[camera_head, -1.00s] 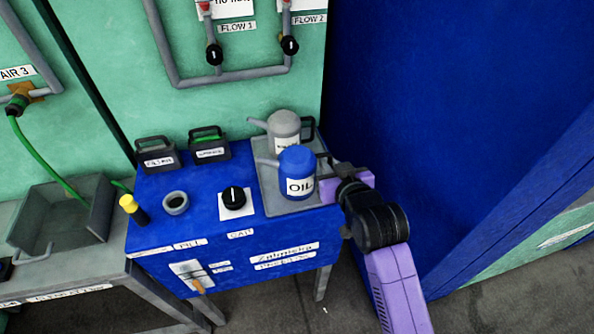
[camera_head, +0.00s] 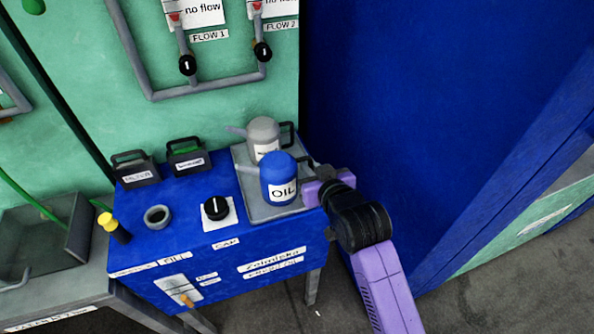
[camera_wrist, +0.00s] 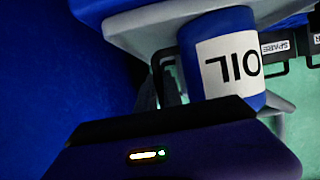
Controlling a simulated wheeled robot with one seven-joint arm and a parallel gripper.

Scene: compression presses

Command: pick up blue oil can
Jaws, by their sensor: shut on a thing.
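The blue oil can (camera_head: 279,180) with a white "OIL" label stands upright on the grey tray (camera_head: 246,190) at the right end of the blue cabinet. In the wrist view the can (camera_wrist: 195,75) shows upside down, close in front of the gripper. My gripper (camera_head: 309,178) reaches in from the right and is shut on the can's handle side. The fingertips are small in the head view and mostly hidden in the wrist view. The can looks level on the tray; any gap beneath it cannot be made out.
A grey can (camera_head: 263,132) stands right behind the blue one. A blue wall (camera_head: 420,110) rises to the right.

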